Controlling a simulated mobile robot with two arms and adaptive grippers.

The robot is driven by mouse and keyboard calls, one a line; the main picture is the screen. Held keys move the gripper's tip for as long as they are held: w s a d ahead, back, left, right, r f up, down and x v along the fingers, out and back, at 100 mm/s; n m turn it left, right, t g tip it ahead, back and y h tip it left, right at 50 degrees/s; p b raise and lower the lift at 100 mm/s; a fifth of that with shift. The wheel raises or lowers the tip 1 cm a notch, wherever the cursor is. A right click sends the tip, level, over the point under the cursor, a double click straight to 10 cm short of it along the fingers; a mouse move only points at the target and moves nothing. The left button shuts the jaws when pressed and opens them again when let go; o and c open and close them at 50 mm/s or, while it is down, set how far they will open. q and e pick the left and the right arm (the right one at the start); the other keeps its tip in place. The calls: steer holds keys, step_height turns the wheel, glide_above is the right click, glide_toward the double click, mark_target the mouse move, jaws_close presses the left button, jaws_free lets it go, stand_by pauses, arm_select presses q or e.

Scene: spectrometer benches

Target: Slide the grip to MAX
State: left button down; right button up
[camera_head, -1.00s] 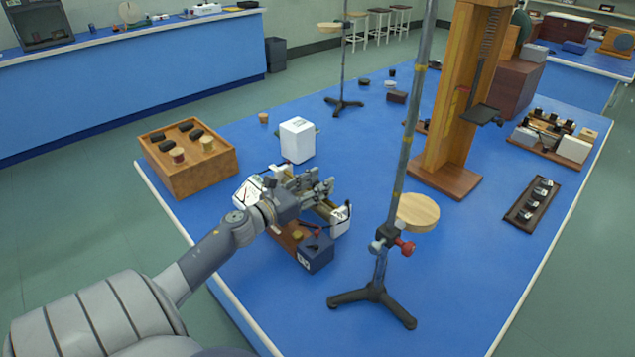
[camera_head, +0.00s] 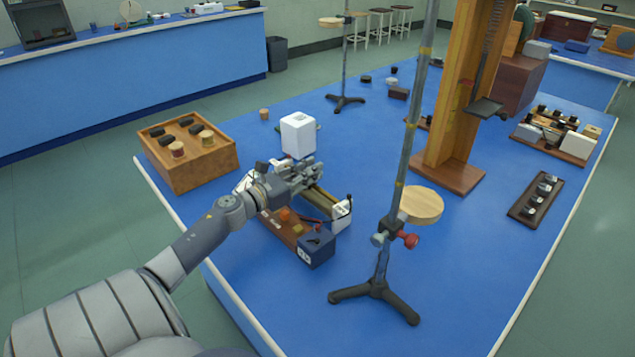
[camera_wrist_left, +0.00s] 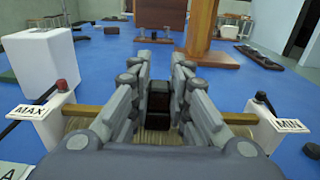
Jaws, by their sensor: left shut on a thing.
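The rheostat has a white end block marked MAX (camera_wrist_left: 38,112) at the left of the left wrist view, with a red terminal. Its other end block, marked MIN (camera_wrist_left: 285,124), is at the right with a black terminal; it also shows in the head view (camera_head: 342,214). A brass rod (camera_wrist_left: 90,110) runs between them above the wound tube (camera_head: 322,202). My left gripper (camera_wrist_left: 160,95) is shut on the black grip (camera_wrist_left: 160,100), roughly midway along the rod as seen from the wrist. In the head view my left gripper (camera_head: 308,172) covers the grip and the MAX end.
A stand with a tripod foot (camera_head: 375,290) is to the right. A wooden tray (camera_head: 195,174) is to the left.

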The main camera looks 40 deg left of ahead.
arm_select(q)
steer(key=shift+a, duration=0.45)
steer(key=c, duration=1.5)
jaws_free()
steer(key=shift+d, duration=0.25)
steer(key=shift+a, duration=0.1)
steer(key=s, duration=0.7)
steer(key=s+a, duration=0.1)
steer(key=s, duration=0.3)
steer(key=shift+s, duration=0.45)
steer(key=shift+r, duration=0.1)
